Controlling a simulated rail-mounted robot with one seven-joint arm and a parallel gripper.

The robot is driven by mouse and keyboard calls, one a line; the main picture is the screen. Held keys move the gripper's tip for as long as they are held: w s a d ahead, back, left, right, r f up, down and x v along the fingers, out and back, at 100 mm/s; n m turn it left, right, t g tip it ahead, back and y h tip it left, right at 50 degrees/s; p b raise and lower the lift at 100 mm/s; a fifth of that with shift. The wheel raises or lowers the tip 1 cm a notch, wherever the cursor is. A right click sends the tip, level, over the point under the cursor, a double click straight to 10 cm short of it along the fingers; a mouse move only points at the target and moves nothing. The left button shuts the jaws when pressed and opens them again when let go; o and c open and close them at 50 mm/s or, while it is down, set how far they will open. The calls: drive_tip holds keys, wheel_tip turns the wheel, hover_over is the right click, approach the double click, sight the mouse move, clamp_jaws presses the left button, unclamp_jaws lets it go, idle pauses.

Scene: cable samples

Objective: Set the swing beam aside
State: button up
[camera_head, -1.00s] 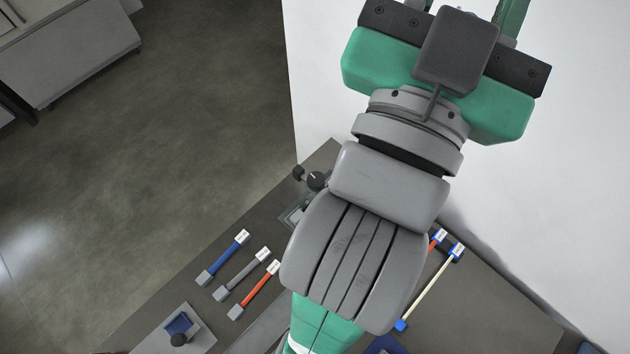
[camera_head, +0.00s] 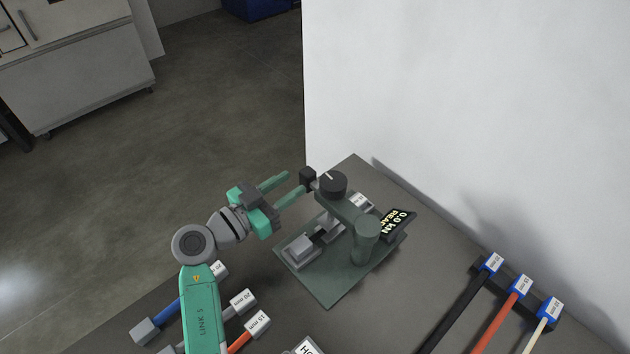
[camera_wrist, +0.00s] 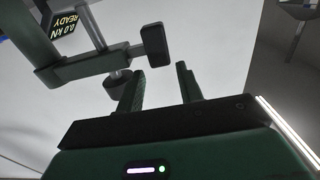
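The swing beam (camera_head: 345,207) is a dark green-grey bar reaching from a round post (camera_head: 366,242) over the test fixture. A round black knob (camera_head: 333,184) sits on it, and a black block handle (camera_head: 308,178) is at its outer end. In the wrist view the beam (camera_wrist: 92,66) comes in from the left, with its handle (camera_wrist: 155,46) just beyond my fingertips. My gripper (camera_head: 296,182) is open and empty, its two green fingers pointing at the handle. In the wrist view my gripper (camera_wrist: 160,69) shows a clear gap between the fingers; contact with the handle cannot be told.
The fixture's base plate (camera_head: 330,291) carries grey clamp blocks (camera_head: 301,250) under the beam and a display (camera_head: 397,222) reading 0.0 kN READY. Cable samples lie at the front left, partly behind my arm. Black, red (camera_head: 497,321) and white cables lie in a rack at right. A white wall stands behind.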

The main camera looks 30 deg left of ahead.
sight(313, 169)
drive_tip(key=b+x, duration=0.1)
drive_tip(key=x, duration=0.7)
drive_tip(key=shift+a+r, duration=0.1)
clamp_jaws()
